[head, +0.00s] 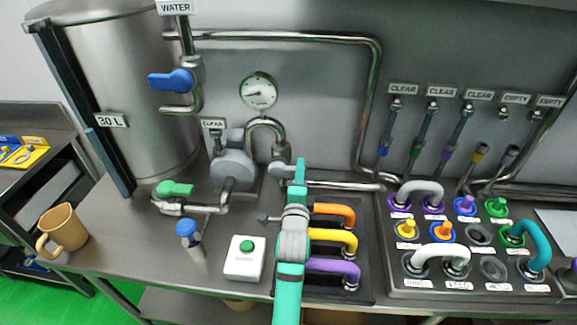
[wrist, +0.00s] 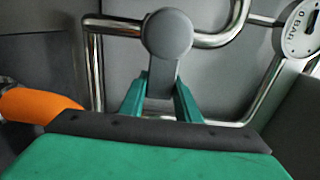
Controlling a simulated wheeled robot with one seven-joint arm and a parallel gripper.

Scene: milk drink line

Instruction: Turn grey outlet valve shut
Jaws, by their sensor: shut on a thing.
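The grey outlet valve (head: 280,170) sits on the pipe below the round gauge, to the right of the pump. In the wrist view its round grey hub (wrist: 167,33) and flat lever (wrist: 162,82) show close up. My gripper (head: 300,166) reaches the valve from the front. In the wrist view its teal fingers (wrist: 161,100) stand on both sides of the lever and are shut on it.
A gauge (head: 258,91) and steel pipes (head: 372,110) are close behind. The grey pump (head: 232,168) is to the left. Orange, yellow and purple hoses (head: 334,265) lie just right of my arm. A white box with a green button (head: 244,259) stands left of it.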

